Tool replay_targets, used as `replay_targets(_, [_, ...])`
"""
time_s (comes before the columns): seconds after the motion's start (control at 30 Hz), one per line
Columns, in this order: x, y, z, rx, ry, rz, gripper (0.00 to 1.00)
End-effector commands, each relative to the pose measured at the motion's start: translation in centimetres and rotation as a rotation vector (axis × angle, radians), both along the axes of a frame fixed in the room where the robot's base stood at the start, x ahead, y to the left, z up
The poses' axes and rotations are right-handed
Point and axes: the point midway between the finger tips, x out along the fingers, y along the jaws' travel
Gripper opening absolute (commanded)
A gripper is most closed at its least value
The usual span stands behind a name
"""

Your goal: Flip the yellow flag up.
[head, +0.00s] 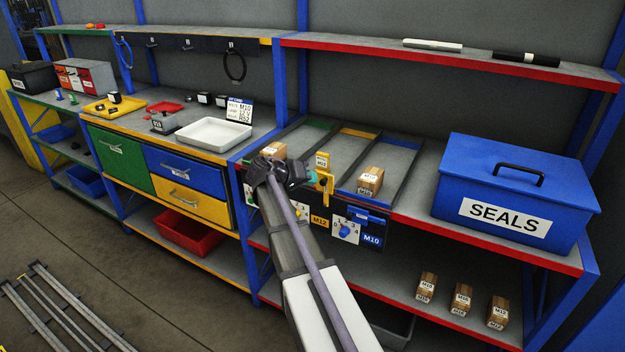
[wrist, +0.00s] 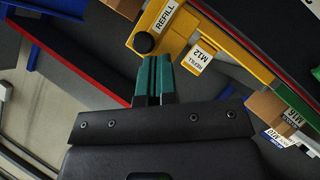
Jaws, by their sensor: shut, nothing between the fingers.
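The yellow flag (head: 325,182) is at the front of the middle lane of the rack, above the M12 label. In the wrist view the yellow flag (wrist: 160,17) shows the word REFILL and a black round knob (wrist: 144,42) at one end. My gripper (head: 311,173) is just left of the flag, its teal fingers shut and empty. In the wrist view the fingertips (wrist: 153,58) are close to the knob; I cannot tell whether they touch.
A blue flag (head: 365,214) lies level above a dial (head: 346,231) and the M10 label. A small box (head: 370,181) sits in the right lane. An M12 refill card (head: 322,160) stands behind the yellow flag. A blue SEALS box (head: 515,190) stands at right.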

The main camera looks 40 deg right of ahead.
Motion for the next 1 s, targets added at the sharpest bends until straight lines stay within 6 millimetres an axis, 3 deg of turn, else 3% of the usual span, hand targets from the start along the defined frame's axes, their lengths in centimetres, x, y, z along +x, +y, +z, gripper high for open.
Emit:
replay_targets(0.17, [0.5,0.3,1.3,0.000,0.000,0.000,0.00])
replay_targets(0.3, [1.8,1.4,4.1,0.000,-0.001,0.001,0.00])
replay_targets(0.5, [1.8,6.9,6.0,0.001,0.000,0.002,0.00])
replay_targets(0.67, [2.0,9.6,7.0,0.000,0.000,0.000,0.00])
replay_targets(1.0, [2.0,10.3,7.0,0.000,0.006,0.001,0.00])
